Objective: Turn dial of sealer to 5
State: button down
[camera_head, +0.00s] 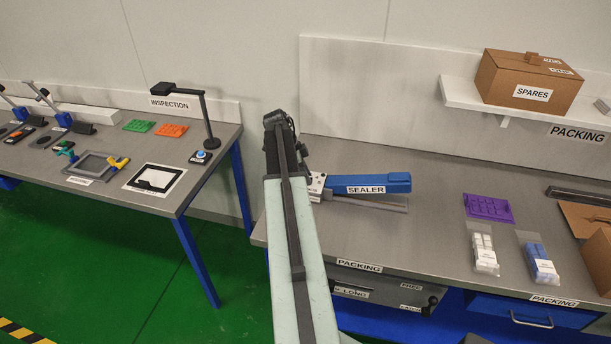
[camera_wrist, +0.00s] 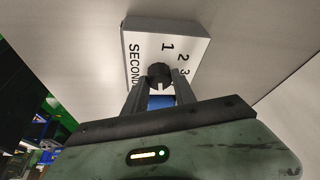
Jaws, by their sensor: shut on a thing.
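The sealer (camera_head: 378,184) is a blue long-armed device on the packing table, with its label facing forward. Its left end is a pale box, partly hidden behind my arm in the head view. In the wrist view the sealer's panel (camera_wrist: 188,34) is white and shows "SECOND", cut off, and the numbers 1, 2 and 3. The dial (camera_wrist: 159,73) is a dark round knob on that panel. My gripper (camera_wrist: 158,84) is shut on the dial, one finger on each side. The number 5 and the dial's pointer cannot be made out.
The packing table (camera_head: 430,222) holds a purple tray (camera_head: 488,208) and bagged parts (camera_head: 484,250) to the right. A shelf (camera_head: 520,102) with a spares box (camera_head: 530,82) is above. The inspection table (camera_head: 150,202) stands at left, with green floor between.

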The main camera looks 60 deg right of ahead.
dwell(0.3)
jog(key=c, duration=1)
grip_release()
jog(key=shift+c, duration=0.2)
jog(key=p+v, duration=0.7)
jog(key=shift+r, duration=0.35)
jog(key=shift+w+a, duration=0.1)
jog(key=shift+w, duration=0.05)
